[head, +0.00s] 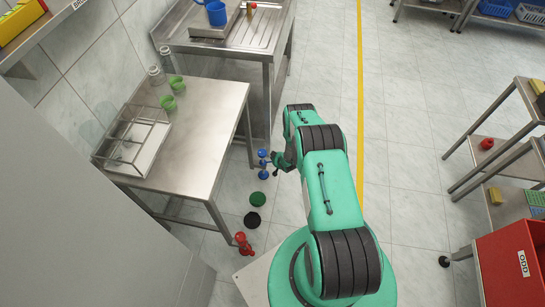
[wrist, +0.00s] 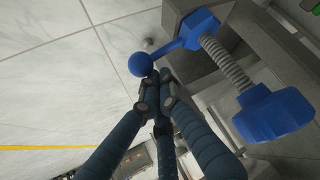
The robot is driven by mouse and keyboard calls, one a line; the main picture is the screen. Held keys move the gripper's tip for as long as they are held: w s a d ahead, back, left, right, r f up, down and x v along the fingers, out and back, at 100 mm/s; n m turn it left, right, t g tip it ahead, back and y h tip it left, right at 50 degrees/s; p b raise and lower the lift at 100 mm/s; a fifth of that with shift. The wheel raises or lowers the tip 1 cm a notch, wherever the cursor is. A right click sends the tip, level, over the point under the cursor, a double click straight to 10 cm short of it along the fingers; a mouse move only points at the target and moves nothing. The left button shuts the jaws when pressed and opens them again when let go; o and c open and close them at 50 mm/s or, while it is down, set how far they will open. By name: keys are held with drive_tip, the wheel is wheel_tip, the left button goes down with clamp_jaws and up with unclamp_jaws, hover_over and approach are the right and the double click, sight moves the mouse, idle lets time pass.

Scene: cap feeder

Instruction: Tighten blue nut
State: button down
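A blue hex nut (wrist: 270,112) sits on a grey threaded rod (wrist: 225,62) at the right of the wrist view. At the rod's other end is a blue hexagonal head (wrist: 199,28) with a lever ending in a ball knob (wrist: 140,65). In the head view these blue parts (head: 263,163) are small, beside the steel table. My gripper (wrist: 156,78) has dark blue fingers drawn together, with nothing visible between them. Its tips are right by the ball knob; I cannot tell whether they touch. In the head view my gripper (head: 278,160) is just right of the blue parts.
A green disc (head: 257,199), a black disc (head: 252,220) and a red fitting (head: 243,242) line up along the steel table (head: 205,115). A glass box (head: 133,142) and green cups (head: 168,102) stand on it. Shelves (head: 505,130) stand right; open floor lies between.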

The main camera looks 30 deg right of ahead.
drive_tip(key=s+a, duration=0.4)
drive_tip(key=s, duration=0.1)
drive_tip(key=shift+a, duration=0.15)
idle(0.5)
drive_tip(key=shift+a, duration=0.1)
idle(0.6)
wheel_tip(320, 180, up, 8)
drive_tip(key=a+p, duration=0.2)
drive_tip(key=p, duration=0.1)
drive_tip(key=shift+s+a, duration=0.3)
drive_tip(key=shift+a, duration=0.1)
idle(0.3)
